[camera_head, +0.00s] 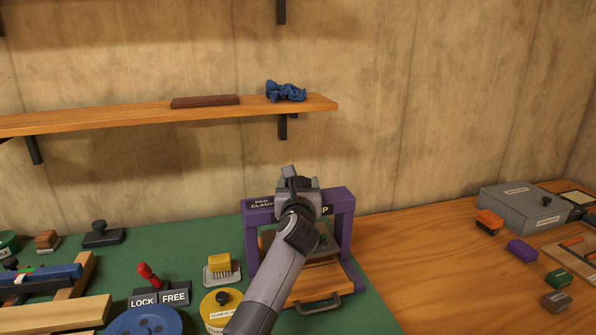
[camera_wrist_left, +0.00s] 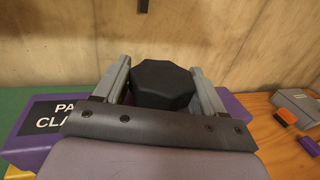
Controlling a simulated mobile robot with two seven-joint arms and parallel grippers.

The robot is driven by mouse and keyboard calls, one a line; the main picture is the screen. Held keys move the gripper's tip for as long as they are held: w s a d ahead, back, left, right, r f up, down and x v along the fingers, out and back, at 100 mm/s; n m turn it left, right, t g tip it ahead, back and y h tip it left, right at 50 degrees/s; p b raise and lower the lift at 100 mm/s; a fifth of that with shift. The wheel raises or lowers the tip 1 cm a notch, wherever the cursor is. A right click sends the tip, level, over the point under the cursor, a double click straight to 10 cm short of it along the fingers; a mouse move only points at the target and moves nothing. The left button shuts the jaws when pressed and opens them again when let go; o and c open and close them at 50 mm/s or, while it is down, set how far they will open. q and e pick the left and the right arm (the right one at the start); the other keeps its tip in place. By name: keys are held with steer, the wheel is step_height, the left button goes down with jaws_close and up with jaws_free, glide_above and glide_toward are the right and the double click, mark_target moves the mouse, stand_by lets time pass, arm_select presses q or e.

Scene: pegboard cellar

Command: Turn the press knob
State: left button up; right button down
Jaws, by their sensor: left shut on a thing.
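The purple press frame (camera_head: 344,230) stands at the right edge of the green mat. Its label is partly hidden by my arm, leaving "PAD CLA" and "P" readable. My left gripper (camera_head: 298,178) is over the middle of its top beam. In the left wrist view the black faceted press knob (camera_wrist_left: 163,84) sits between the two fingers, and the gripper is shut on it. The purple beam also shows there, to the left (camera_wrist_left: 35,115). In the head view the knob is mostly hidden by the gripper. My right gripper is not in view.
A wooden tray with a dark handle (camera_head: 318,303) sits under the press. A yellow brush (camera_head: 220,265), a yellow round tin (camera_head: 214,312) and a LOCK/FREE lever (camera_head: 150,275) stand to the left. A shelf (camera_head: 130,117) runs above. The wooden bench (camera_head: 430,270) is clear just right.

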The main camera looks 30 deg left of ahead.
arm_select(q)
steer(key=shift+r+m+t+h+p, duration=0.2)
steer(key=shift+m+t+h+p, duration=0.2)
steer(key=shift+m+h+p, duration=0.3)
steer(key=shift+d+f+m+t+h, duration=0.15)
steer(key=shift+m+t+h, duration=0.3)
steer(key=shift+h, duration=0.45)
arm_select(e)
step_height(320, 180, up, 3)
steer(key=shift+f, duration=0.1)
arm_select(q)
steer(key=shift+f+m+h, duration=0.1)
steer(key=shift+m+h, duration=0.25)
steer(key=shift+h, duration=0.15)
steer(key=o, duration=0.9)
steer(key=shift+v, duration=3.55)
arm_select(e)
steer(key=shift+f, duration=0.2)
arm_select(q)
steer(key=shift+o, duration=0.3)
